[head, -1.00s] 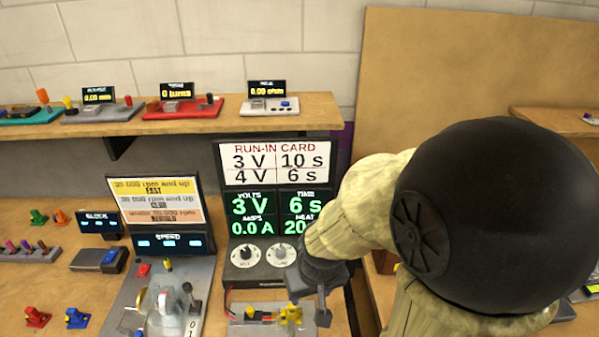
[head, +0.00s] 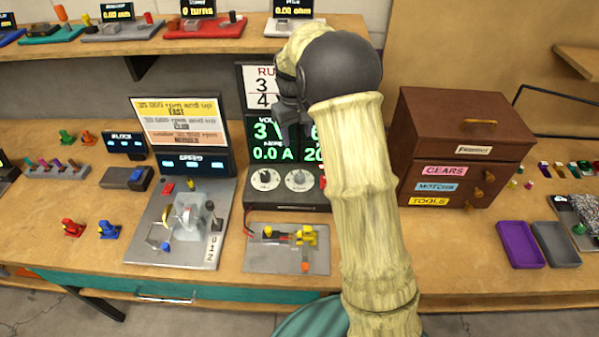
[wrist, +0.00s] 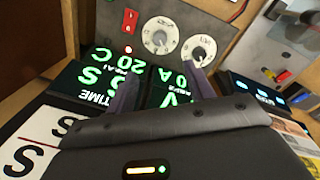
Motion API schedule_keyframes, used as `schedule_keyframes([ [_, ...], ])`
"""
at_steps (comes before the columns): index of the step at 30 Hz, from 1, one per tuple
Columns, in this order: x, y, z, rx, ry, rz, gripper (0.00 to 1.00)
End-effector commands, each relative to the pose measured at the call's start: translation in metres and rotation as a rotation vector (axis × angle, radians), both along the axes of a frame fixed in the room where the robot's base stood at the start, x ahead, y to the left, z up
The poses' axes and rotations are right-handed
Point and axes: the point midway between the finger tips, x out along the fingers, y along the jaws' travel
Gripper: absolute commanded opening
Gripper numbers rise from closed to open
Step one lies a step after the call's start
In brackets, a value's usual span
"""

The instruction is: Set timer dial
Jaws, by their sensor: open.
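The power unit has a dark front panel (head: 285,203) with two round dials. The left dial (head: 265,178) and the right dial (head: 298,179) have pale faces and knobs; their labels are too small to read. In the upside-down wrist view, the right dial (wrist: 160,36) sits beside a red switch, and the other dial (wrist: 198,50) is to its right. The green display (head: 268,143) shows 3 V and 0.0 A; its right side is partly covered. My gripper (head: 290,110) is open and empty before the display, above the dials; its fingers also show in the wrist view (wrist: 165,82).
The run-in card (head: 256,82) above the display is mostly hidden by my arm. A speed rig (head: 180,240) stands left, and a grey plate with a yellow part (head: 290,258) lies in front. A brown drawer cabinet (head: 455,140) stands right. A shelf (head: 230,42) runs behind.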

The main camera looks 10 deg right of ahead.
Motion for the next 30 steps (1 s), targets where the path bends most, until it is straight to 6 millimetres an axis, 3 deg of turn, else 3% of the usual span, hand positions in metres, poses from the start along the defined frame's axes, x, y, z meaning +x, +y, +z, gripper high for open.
schedule_keyframes([
  [17, 0.006, 0.001, -0.01, -0.004, 0.009, 0.011, 0.53],
  [30, 0.007, -0.004, -0.079, -0.004, 0.011, 0.01, 0.53],
])
